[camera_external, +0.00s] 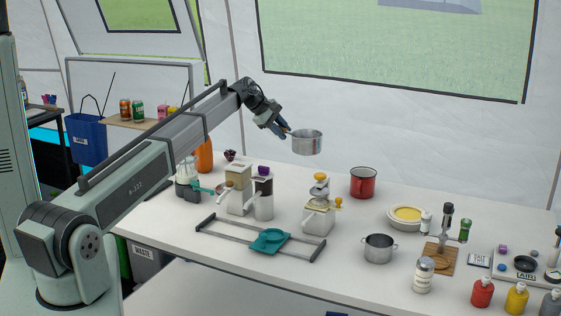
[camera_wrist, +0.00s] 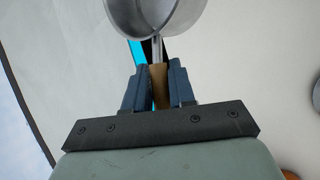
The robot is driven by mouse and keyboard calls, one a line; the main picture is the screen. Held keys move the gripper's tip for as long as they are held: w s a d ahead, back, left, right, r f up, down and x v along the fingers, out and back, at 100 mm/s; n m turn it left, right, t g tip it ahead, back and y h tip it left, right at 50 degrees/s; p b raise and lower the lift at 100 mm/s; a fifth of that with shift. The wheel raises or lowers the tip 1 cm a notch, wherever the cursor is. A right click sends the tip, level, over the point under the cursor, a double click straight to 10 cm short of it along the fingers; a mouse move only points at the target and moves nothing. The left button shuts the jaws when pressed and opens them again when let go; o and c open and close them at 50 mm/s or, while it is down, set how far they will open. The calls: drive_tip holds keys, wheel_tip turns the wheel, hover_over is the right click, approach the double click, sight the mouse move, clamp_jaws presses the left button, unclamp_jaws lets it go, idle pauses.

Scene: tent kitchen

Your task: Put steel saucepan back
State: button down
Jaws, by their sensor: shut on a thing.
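The steel saucepan (camera_external: 307,143) is in the air above the back of the white table in the external view. My gripper (camera_external: 285,130) is shut on its handle, left of the pan. In the wrist view my gripper (camera_wrist: 160,88) has its two blue fingers on either side of the brown handle (camera_wrist: 159,85). The pan's metal bowl (camera_wrist: 152,12) shows at the top of that view, cut off by the frame edge. The pan touches nothing else that I can see.
Below stand a red mug (camera_external: 363,183), a white device with a yellow knob (camera_external: 319,208) and white dispensers (camera_external: 239,190). A two-handled steel pot (camera_external: 378,248) stands further right. The tent wall (camera_external: 400,130) is behind.

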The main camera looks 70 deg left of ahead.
drive_tip(key=shift+s+d+f+m+h, duration=0.2)
drive_tip(key=shift+d+f+m+h, duration=0.35)
drive_tip(key=shift+f, duration=1.2)
drive_tip(key=shift+s+d+f+m+h, duration=0.25)
drive_tip(key=shift+d+f+m, duration=0.4)
drive_tip(key=shift+f, duration=1.05)
drive_tip(key=shift+s+d+f+m+h, duration=0.15)
drive_tip(key=shift+d+f+m+h, duration=0.4)
drive_tip(key=shift+f, duration=1.2)
drive_tip(key=c, duration=0.9)
unclamp_jaws()
drive_tip(key=shift+f, duration=0.1)
drive_tip(key=shift+c, duration=0.2)
drive_tip(key=v, duration=1.2)
drive_tip(key=shift+w+r, duration=0.15)
drive_tip(key=shift+r, duration=0.15)
